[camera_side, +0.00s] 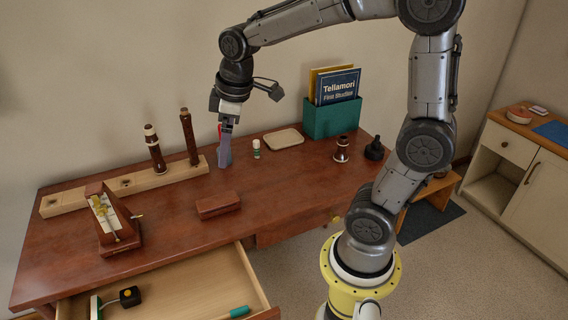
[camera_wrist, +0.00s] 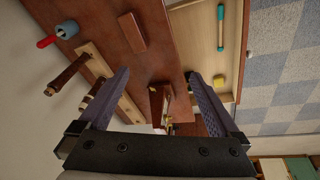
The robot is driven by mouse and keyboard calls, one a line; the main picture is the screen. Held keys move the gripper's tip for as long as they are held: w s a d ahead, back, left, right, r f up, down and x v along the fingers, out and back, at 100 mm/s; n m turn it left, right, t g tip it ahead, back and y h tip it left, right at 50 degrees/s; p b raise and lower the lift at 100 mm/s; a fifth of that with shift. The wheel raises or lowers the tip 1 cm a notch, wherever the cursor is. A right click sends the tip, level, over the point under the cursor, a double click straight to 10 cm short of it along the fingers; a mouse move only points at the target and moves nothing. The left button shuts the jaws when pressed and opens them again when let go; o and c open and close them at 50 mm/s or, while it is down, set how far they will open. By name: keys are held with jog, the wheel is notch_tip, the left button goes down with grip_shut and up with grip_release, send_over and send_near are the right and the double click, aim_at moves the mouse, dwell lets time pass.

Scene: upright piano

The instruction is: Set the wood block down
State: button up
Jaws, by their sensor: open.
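The wood block (camera_side: 218,205) is a reddish-brown box with a dark slot line along its side. It lies flat on the desk (camera_side: 290,185), near the front edge, and also shows in the wrist view (camera_wrist: 132,32). My gripper (camera_side: 225,165) points down over the back half of the desk, behind the block and apart from it. In the wrist view its two grey-purple fingers (camera_wrist: 158,75) are spread wide with nothing held between them. The side view sees the fingers nearly edge-on, so their height above the desk is hard to judge.
A wooden rail (camera_side: 72,203) with upright dark instrument joints (camera_side: 189,136) stands left of my gripper. A metronome (camera_side: 104,214) is at left. The front drawer (camera_side: 190,285) is open.

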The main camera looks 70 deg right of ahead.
jog(key=s+a+r+m+t, duration=0.1)
jog(key=s+a+m, duration=0.3)
jog(key=s, duration=1.1)
jog(key=shift+s+a+r+t, duration=0.15)
jog(key=shift+s+a+t, duration=0.25)
jog(key=shift+t, duration=0.4)
